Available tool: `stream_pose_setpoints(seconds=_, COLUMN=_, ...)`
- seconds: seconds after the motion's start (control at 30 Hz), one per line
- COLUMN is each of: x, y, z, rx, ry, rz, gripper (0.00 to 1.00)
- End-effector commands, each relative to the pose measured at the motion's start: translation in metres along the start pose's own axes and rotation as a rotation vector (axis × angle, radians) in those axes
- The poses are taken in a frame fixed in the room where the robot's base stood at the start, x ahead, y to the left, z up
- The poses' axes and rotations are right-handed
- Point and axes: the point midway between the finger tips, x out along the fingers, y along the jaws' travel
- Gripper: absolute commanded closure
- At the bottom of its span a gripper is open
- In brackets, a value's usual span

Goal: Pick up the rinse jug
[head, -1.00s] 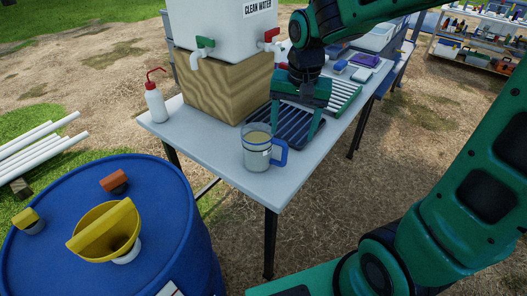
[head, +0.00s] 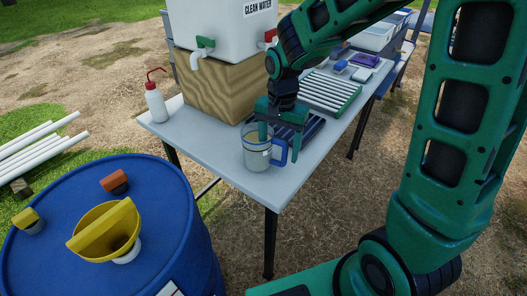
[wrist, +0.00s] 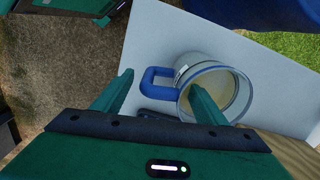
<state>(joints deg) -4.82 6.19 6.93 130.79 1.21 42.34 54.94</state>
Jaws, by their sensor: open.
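The rinse jug (head: 257,158) is a clear, straight-sided jug with a blue handle and cloudy tan liquid. It stands upright near the table's front corner. My gripper (head: 281,135) is open just above it, pointing down. In the wrist view the blue handle (wrist: 152,84) lies between the two fingertips (wrist: 160,86). One finger overlaps the jug's mouth (wrist: 229,93); I cannot tell whether it is inside or above the rim. Nothing is held.
A dark ribbed tray (head: 308,130) lies just behind my gripper. A wooden block (head: 215,90) under the clean-water tank (head: 222,30) stands close behind the jug. A wash bottle (head: 156,103) is at the left. A blue drum (head: 170,215) with a yellow funnel (head: 105,232) stands in front.

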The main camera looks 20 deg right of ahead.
Motion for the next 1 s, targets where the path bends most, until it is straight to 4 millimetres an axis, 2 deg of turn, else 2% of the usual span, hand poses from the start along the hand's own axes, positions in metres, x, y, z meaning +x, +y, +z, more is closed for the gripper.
stream_pose_setpoints(seconds=0.1, x=0.019, y=-0.002, z=0.001, rx=-0.001, ry=-0.003, rz=0.004, gripper=0.34)
stream_pose_setpoints(seconds=0.23, x=0.033, y=-0.002, z=0.0, rx=-0.001, ry=-0.002, rz=0.002, gripper=0.34)
stream_pose_setpoints(seconds=0.53, x=0.038, y=-0.002, z=0.0, rx=0.0, ry=0.0, rz=0.0, gripper=0.34)
stream_pose_setpoints(seconds=0.57, x=0.038, y=-0.002, z=0.0, rx=0.0, ry=0.0, rz=0.0, gripper=0.36)
stream_pose_setpoints(seconds=0.8, x=0.038, y=-0.002, z=0.0, rx=0.0, ry=0.0, rz=0.0, gripper=0.94)
stream_pose_setpoints(seconds=1.0, x=0.037, y=-0.002, z=-0.001, rx=0.0, ry=0.001, rz=0.0, gripper=0.96)
